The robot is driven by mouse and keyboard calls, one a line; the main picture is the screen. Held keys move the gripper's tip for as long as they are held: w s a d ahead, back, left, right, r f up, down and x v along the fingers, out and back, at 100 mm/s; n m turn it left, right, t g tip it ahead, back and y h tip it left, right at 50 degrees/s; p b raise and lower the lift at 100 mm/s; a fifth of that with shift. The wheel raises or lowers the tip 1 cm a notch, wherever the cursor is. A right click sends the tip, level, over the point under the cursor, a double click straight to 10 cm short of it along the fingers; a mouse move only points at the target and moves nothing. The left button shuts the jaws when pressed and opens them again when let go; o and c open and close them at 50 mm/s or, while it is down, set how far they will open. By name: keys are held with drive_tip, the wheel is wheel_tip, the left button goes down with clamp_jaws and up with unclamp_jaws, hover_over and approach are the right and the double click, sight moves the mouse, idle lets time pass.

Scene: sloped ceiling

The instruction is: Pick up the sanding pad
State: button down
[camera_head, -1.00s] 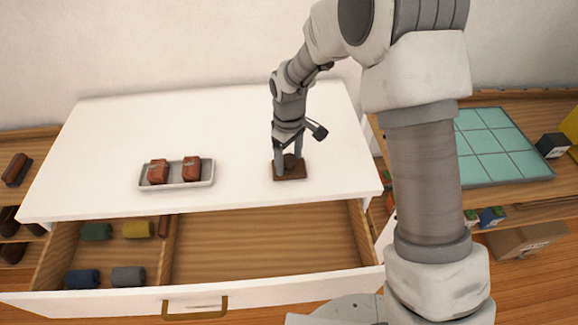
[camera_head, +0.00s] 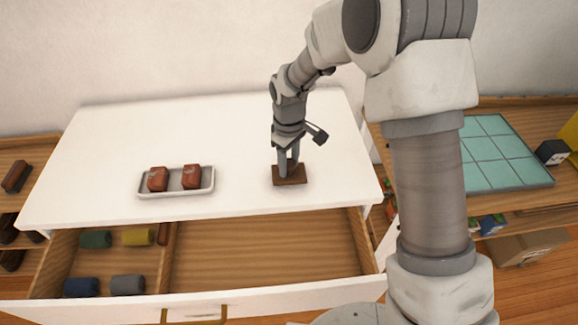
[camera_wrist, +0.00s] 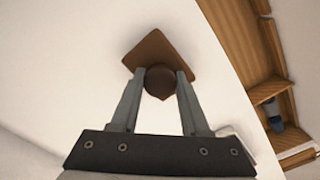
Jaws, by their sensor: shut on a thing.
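The sanding pad is a flat brown square (camera_head: 291,177) with a dark rounded knob, on the white top near its front right. It also shows in the wrist view, where its square base (camera_wrist: 150,52) lies beyond the fingertips and its knob (camera_wrist: 160,83) is between them. My gripper (camera_head: 288,165) points down over the pad. In the wrist view my gripper (camera_wrist: 159,76) is shut on the knob, with a finger on each side. In the head view the fingers hide the knob. I cannot tell any gap between the base and the white top.
A white tray (camera_head: 176,194) with two reddish-brown blocks stands left of the pad. An open drawer (camera_head: 270,250) below the front edge holds several rolled cloths at its left. Shelves stand on both sides. The white top (camera_head: 225,130) is clear behind the pad.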

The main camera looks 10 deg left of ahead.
sight(289, 162)
wheel_tip(289, 162, up, 3)
drive_tip(key=s+d+r, duration=0.4)
drive_tip(key=s+r, duration=0.3)
drive_tip(key=s, duration=0.4)
drive_tip(key=shift+b, duration=0.4)
